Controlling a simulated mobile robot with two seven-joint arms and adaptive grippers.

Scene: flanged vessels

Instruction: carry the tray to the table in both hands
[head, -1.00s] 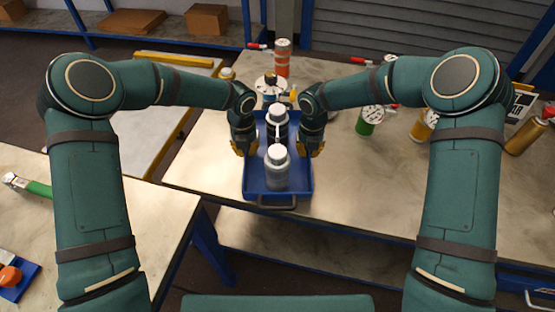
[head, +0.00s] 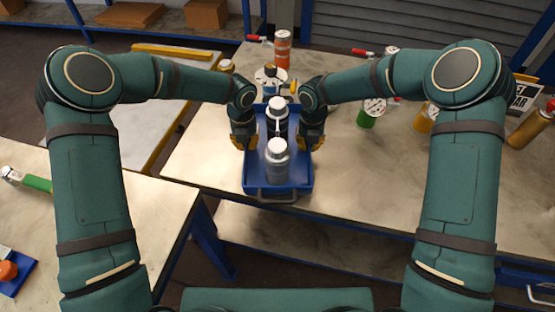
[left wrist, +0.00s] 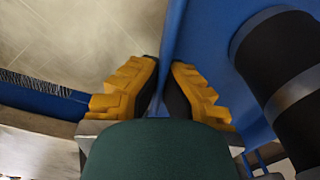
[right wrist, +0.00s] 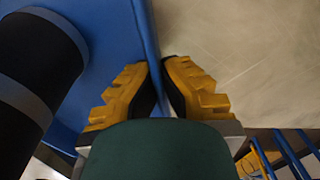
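The blue tray (head: 252,180) is at the table's front edge, its metal front handle (head: 277,195) facing me. A grey bottle with a light cap (head: 277,165) stands upright in its front part, and a dark bottle with a white cap (head: 277,117) stands behind it. My left gripper (head: 243,143) is on the left side wall; its fingers (left wrist: 165,80) close on both sides of that wall. My right gripper (head: 312,143) does the same at the right wall (right wrist: 158,80). I cannot tell whether the tray touches the table.
The table (head: 370,175) has free room right of the tray. Behind the tray stand an orange-banded cylinder (head: 283,50) and a round gauge-topped item (head: 270,77). A green canister (head: 370,113) and a gold one (head: 530,128) are at the right. Another table (head: 110,210) is at the left, across a gap.

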